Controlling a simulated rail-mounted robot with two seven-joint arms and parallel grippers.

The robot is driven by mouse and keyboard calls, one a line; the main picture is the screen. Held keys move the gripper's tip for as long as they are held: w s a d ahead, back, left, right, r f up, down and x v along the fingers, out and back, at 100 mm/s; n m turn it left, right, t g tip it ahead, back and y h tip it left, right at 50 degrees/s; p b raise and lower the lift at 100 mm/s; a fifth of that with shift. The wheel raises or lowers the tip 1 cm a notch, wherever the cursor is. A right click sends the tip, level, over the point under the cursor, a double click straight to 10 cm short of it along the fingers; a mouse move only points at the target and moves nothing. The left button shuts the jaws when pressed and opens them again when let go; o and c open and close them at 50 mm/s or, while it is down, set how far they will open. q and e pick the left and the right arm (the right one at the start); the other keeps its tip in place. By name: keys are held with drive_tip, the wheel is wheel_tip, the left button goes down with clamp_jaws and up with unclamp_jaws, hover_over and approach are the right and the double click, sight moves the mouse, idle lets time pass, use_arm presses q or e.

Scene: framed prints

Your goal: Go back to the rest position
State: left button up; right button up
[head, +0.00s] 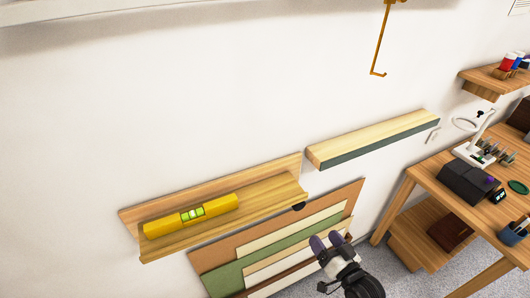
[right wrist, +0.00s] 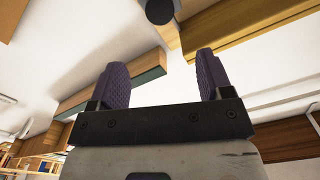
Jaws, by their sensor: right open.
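My right gripper (head: 327,241) is at the bottom of the head view, in front of the leaning boards below the wall ledges. Its two purple fingers stand apart with nothing between them, as the right wrist view (right wrist: 160,80) also shows. My left gripper is in neither view. A yellow spirit level (head: 192,216) lies on the left wooden ledge (head: 270,200). A second wooden shelf (head: 370,139) with a dark green front edge is on the wall to the right. It also shows in the right wrist view (right wrist: 115,83).
Framed prints or boards (head: 225,276) lean against the wall under the left ledge, close to my right gripper. A wooden desk (head: 450,185) with several items stands at right. An orange hook rail (head: 381,40) hangs on the wall above. The wall between is bare.

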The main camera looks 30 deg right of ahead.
drive_tip(key=s+a+f+n+g, duration=0.2)
drive_tip(key=s+f+n+g, duration=0.15)
drive_tip(key=f+g, duration=0.35)
drive_tip(key=s+a+f+n+g+y, duration=0.1)
drive_tip(key=s+a+n+g, duration=0.1)
drive_tip(key=s+a+g, duration=0.5)
drive_tip(key=s+a+f+n, duration=0.15)
drive_tip(key=s+a, duration=0.35)
drive_tip(key=s, duration=0.6)
wheel_tip(320, 180, up, 29)
drive_tip(key=p, duration=2.8)
drive_tip(key=shift+d+p, duration=0.3)
drive_tip(key=shift+d, duration=0.05)
drive_tip(key=shift+s+f, duration=0.1)
